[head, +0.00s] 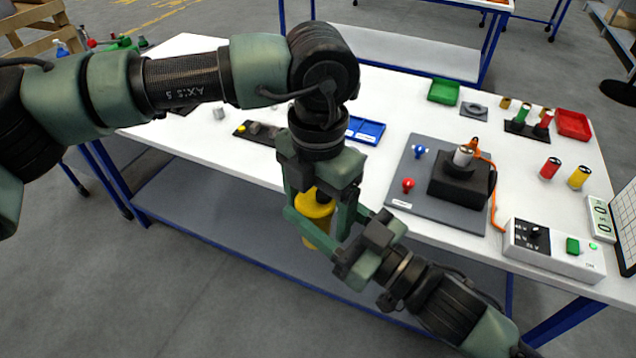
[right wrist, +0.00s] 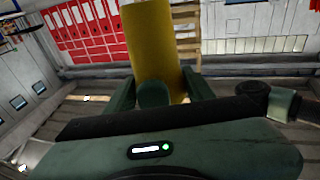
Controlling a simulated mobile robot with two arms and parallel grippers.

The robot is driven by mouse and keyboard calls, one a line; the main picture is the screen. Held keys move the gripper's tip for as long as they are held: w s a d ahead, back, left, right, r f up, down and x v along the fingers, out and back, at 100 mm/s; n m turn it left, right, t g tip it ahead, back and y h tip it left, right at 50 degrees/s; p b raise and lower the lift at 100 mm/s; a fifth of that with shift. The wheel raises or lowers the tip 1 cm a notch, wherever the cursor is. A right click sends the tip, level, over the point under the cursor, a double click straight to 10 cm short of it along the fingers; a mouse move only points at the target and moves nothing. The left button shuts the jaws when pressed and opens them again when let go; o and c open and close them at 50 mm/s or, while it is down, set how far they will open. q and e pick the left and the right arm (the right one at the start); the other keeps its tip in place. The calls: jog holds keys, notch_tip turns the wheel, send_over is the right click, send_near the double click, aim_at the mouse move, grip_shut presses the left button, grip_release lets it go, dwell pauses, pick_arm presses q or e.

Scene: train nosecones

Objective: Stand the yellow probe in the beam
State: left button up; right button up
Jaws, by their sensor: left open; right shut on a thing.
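The yellow probe (head: 316,206) is a thick yellow cylinder in front of the white table's near edge, in the air. My right gripper (head: 322,232), coming from the lower right, is shut on it. In the right wrist view the yellow probe (right wrist: 153,42) rises between the two green fingers of the right gripper (right wrist: 160,90). My left gripper (head: 320,212) points down from above, open, its fingers on either side of the probe. The arms hide much of the probe. I cannot make out a beam.
The white table (head: 225,165) holds a grey board (head: 445,215) with a black block (head: 460,190), and a red and a blue knob. An orange cable runs to a control box (head: 550,250). Blue (head: 366,130), green (head: 443,91) and red (head: 572,125) trays stand behind.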

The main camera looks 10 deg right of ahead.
pick_arm(q)
jog(key=shift+f, duration=1)
jog(key=c, duration=1.5)
jog(key=shift+c, duration=0.2)
pick_arm(e)
jog(key=o, duration=1.5)
jog(key=shift+o, duration=0.2)
